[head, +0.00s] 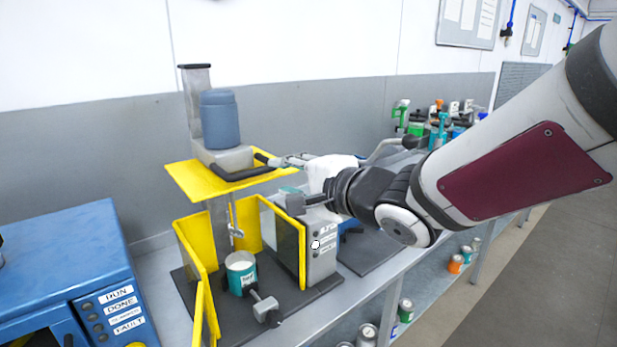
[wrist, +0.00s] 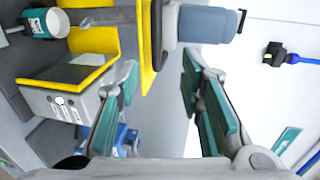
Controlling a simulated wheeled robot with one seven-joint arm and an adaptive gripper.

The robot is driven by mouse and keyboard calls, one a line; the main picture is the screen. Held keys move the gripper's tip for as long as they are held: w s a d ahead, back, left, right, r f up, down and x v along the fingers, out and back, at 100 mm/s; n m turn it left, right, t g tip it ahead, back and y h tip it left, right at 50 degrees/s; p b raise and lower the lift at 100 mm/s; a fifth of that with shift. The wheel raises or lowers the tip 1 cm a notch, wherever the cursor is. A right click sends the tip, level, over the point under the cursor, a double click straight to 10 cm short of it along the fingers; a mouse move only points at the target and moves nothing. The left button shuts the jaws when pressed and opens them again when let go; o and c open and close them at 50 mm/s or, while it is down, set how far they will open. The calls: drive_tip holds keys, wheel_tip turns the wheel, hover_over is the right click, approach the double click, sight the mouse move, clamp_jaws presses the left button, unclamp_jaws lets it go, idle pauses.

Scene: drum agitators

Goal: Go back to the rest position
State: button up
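My gripper (head: 280,178) is held up in front of the agitator machine, near the right edge of its yellow top shelf (head: 190,180). In the wrist view its two teal-padded fingers stand wide apart with nothing between them (wrist: 160,75). I cannot tell whether it touches the shelf. A blue-grey container (head: 220,120) stands on the shelf's grey block. Below, a teal-labelled can (head: 240,270) stands inside the open yellow guards (head: 190,250); it also shows in the wrist view (wrist: 45,22). My arm hides part of the bench behind it.
A blue cabinet (head: 70,255) with labelled buttons stands at left. A grey control box (head: 322,250) sits beside the right guard. Several coloured containers (head: 440,125) stand farther along the bench, and cans (head: 456,264) stand on the lower shelf. The floor at right (head: 540,280) is clear.

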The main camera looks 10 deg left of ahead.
drive_tip(key=shift+d, duration=0.1)
drive_tip(key=s+d+f+n+t+h+b, duration=0.1)
drive_tip(key=d+f+n+h, duration=0.2)
drive_tip(key=d+h, duration=1.35)
drive_tip(key=s+d+f+n+g+y, duration=0.2)
drive_tip(key=s+d, duration=0.5)
drive_tip(key=s, duration=0.2)
drive_tip(key=s+d+f+n+g+y+b, duration=0.1)
drive_tip(key=s+d+f+n+g+y, duration=0.1)
drive_tip(key=s+d, duration=0.6)
drive_tip(key=shift+s+d+f+n+g+y+b, duration=0.2)
drive_tip(key=shift+s+f+n+g+y+b, duration=0.25)
drive_tip(key=shift+s+g, duration=0.3)
drive_tip(key=shift+r, duration=0.15)
